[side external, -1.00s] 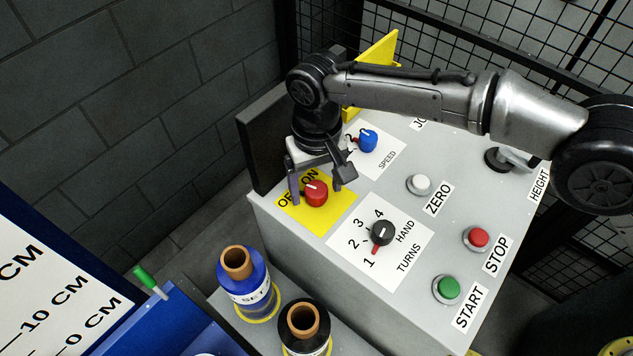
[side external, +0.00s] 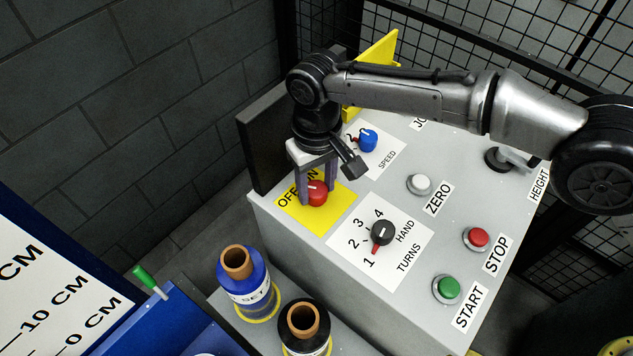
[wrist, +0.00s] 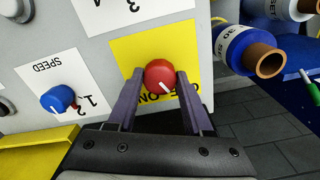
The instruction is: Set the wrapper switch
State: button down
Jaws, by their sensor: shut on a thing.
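The red knob (side external: 317,191) sits on a yellow OFF/ON plate (side external: 323,218) at the near left corner of the grey panel. My gripper (side external: 317,195) is shut on the red knob, one finger on each side. In the wrist view the two fingers (wrist: 158,88) touch the knob's sides. In the side view the pointer mark lies by the plate's lettering, which my gripper partly covers, so I cannot tell which word it points at.
The panel (side external: 400,180) also carries a blue SPEED knob (side external: 368,140), a black HAND TURNS knob (side external: 382,233), a white ZERO button (side external: 420,184), a red STOP button (side external: 478,237) and a green START button (side external: 448,288). Two rolls, blue (side external: 245,278) and black (side external: 303,325), stand in front.

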aim_at(317, 188)
jog(key=shift+r+n, duration=0.1)
jog(key=shift+n, duration=1.7)
jog(key=shift+c, duration=1.5)
grip_release()
notch_tip(317, 188, up, 14)
